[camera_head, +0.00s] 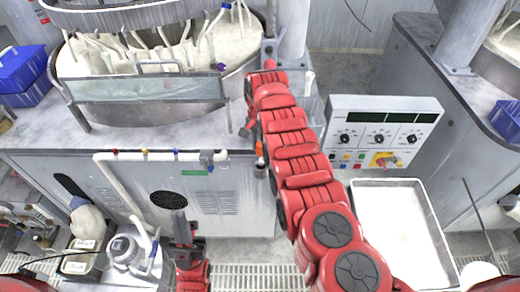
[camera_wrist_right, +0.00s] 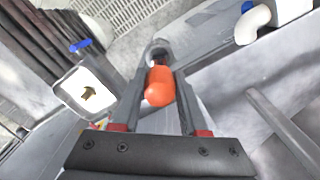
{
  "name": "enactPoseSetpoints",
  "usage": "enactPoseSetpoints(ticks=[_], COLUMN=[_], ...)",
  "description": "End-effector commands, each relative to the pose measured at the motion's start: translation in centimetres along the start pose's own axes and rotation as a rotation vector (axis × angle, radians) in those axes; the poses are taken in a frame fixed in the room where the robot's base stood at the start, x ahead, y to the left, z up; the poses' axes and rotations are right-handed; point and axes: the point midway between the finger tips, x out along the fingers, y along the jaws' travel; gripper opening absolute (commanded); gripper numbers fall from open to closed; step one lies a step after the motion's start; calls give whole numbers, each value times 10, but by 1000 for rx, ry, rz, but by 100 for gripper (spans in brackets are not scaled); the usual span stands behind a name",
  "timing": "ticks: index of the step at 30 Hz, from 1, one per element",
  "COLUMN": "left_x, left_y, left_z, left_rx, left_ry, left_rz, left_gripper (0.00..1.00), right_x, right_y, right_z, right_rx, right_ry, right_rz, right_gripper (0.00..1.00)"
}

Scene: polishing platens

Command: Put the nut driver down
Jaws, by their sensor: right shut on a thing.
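The nut driver (camera_head: 259,150) shows in the head view as a small orange handle with a dark lower end, in front of the polishing machine's front edge. In the right wrist view its orange handle (camera_wrist_right: 160,88) lies between the fingers. My right gripper (camera_wrist_right: 163,72) is shut on it. In the head view the right gripper (camera_head: 248,128) is mostly hidden by my red right arm. My left gripper (camera_head: 181,222) is low in front of the machine's cabinet, pointing up, apart from the nut driver. Its jaw gap cannot be made out.
The polishing machine (camera_head: 40,135) has a round basin above its worktop. A control panel (camera_head: 384,122) stands right of my right arm. Below it is an empty-looking white tray (camera_head: 402,225). White pipes (camera_head: 150,156) run along the cabinet front. Blue bins (camera_head: 24,72) sit at the left.

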Motion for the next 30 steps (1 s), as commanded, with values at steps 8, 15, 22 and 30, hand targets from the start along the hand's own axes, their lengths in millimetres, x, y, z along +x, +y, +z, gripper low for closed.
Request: enactPoseSetpoints(ticks=[8, 15, 22, 30], left_x=[-3, -9, -9, -9], left_y=[0, 0, 0, 0], left_z=[0, 2, 1, 1], left_rx=[0, 0, 0, 0], left_ry=[0, 0, 0, 0], left_rz=[0, 0, 0, 0], left_gripper=[0, 0, 0, 0], right_x=[3, 10, 10, 10], right_y=[0, 0, 0, 0], right_z=[0, 0, 0, 0], right_rx=[0, 0, 0, 0], right_ry=[0, 0, 0, 0], right_rz=[-1, -1, -1, -1], right_gripper=[0, 0, 57, 73])
